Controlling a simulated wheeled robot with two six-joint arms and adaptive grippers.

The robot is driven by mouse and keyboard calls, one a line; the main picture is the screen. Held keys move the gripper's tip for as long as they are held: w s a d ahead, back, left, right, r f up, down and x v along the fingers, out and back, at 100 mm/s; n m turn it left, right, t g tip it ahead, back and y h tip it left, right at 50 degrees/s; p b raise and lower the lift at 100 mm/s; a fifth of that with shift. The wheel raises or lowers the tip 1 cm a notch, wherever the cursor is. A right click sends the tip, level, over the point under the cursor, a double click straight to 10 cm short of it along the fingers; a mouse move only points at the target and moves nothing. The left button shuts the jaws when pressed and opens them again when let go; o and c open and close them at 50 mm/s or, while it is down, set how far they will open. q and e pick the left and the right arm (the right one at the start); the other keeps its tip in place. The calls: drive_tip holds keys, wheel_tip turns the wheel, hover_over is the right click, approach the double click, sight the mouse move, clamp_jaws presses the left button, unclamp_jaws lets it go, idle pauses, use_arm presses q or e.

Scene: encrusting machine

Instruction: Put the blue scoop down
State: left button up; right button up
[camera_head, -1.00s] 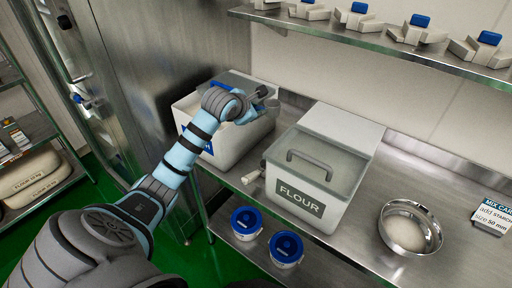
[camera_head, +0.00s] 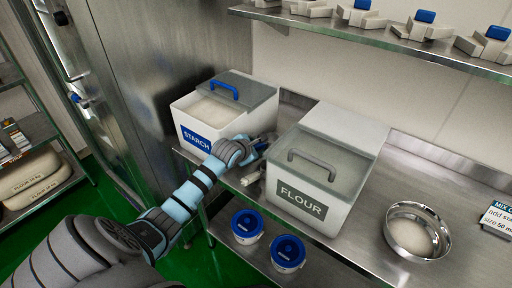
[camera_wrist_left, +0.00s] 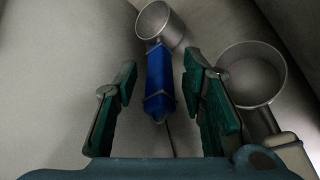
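The blue scoop (camera_wrist_left: 160,85) has a blue handle and a metal cup. In the left wrist view it lies between the green-padded fingers of my left gripper (camera_wrist_left: 160,78), with a gap on each side of the handle. In the head view my left gripper (camera_head: 262,144) is low in the gap between the starch bin (camera_head: 205,130) and the flour bin (camera_head: 310,190); the scoop is mostly hidden there. A second scoop (camera_wrist_left: 255,78) with a metal cup and cream handle lies to the right of the blue one. My right gripper is not in view.
The starch bin has a clear lid with a blue handle (camera_head: 224,90). A metal bowl (camera_head: 416,230) stands on the steel counter right of the flour bin, by a card (camera_head: 497,220). Two blue-lidded tubs (camera_head: 288,252) sit on the lower shelf. A shelf (camera_head: 390,38) runs above.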

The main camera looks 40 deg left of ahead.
use_arm(q)
drive_tip(key=shift+r, duration=0.1)
drive_tip(key=p+v, duration=0.3)
drive_tip(key=v, duration=0.9)
